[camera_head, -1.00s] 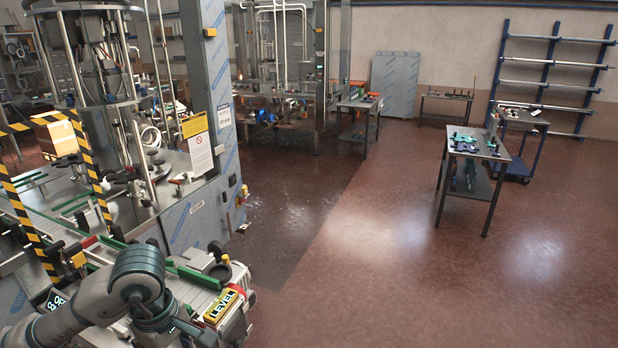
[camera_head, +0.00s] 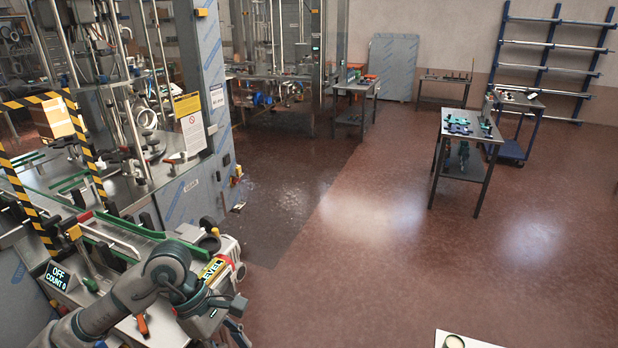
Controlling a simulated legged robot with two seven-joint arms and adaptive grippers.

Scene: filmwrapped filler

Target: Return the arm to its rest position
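My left arm (camera_head: 165,272) reaches in from the bottom left, bent at a grey and teal joint. It is over the front of the filler machine (camera_head: 200,195), beside the yellow LEVEL label (camera_head: 213,269). The end of this arm, with my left gripper (camera_head: 236,306), is dark and small near the machine's front right corner. Its fingers cannot be made out clearly, and no held thing can be told. My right arm and gripper are not in view.
A display (camera_head: 59,276) reads "OFF COUNT 0". An orange-handled control (camera_head: 142,325) is near my arm. A white surface (camera_head: 480,341) with a round item (camera_head: 453,342) shows at the bottom edge. Open floor (camera_head: 390,240) lies right, with a parts table (camera_head: 466,138) farther back.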

